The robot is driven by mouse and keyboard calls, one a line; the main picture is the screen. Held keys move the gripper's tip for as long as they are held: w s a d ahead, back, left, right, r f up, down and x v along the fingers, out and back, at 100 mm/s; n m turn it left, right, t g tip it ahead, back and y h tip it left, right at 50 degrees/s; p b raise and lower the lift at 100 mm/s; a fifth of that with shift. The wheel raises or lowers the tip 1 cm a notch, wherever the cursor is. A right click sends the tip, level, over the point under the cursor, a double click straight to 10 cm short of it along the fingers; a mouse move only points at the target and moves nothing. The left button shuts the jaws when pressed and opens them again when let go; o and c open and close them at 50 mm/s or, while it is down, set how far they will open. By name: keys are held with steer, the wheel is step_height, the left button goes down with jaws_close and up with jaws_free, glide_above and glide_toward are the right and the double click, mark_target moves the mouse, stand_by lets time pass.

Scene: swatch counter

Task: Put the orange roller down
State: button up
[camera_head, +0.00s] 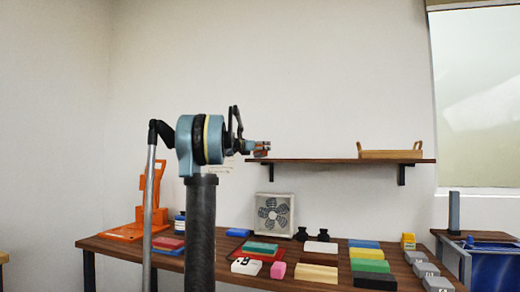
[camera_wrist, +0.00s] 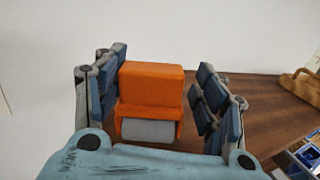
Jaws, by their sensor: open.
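The orange roller (camera_wrist: 150,82), an orange block with a grey cylinder (camera_wrist: 148,131) at its near lower side, is between the fingers of my gripper (camera_wrist: 162,72) in the wrist view. My gripper is open. The left finger is very close to the roller or touching it; a clear gap shows on the right. The roller appears to be at the left end of the brown wall shelf (camera_wrist: 255,108); its underside is hidden, so contact is unclear. In the head view my gripper (camera_head: 262,148) is at the left end of the shelf (camera_head: 320,161), and the roller is too small to make out surely.
A wooden tray with handles (camera_head: 390,154) stands on the shelf's right part. Between it and my gripper the shelf is clear. Below, a long counter (camera_head: 110,246) carries a white fan (camera_head: 273,214), an orange stand (camera_head: 152,197) and many coloured blocks.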

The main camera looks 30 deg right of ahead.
steer(key=shift+f, duration=0.3)
steer(key=shift+r, duration=0.65)
steer(key=shift+s+a+r, duration=0.1)
steer(key=shift+a+r, duration=0.1)
steer(key=shift+a, duration=0.05)
steer(key=v, duration=1.1)
steer(key=shift+s+a, duration=0.15)
steer(key=shift+a, duration=0.05)
steer(key=shift+r, duration=0.1)
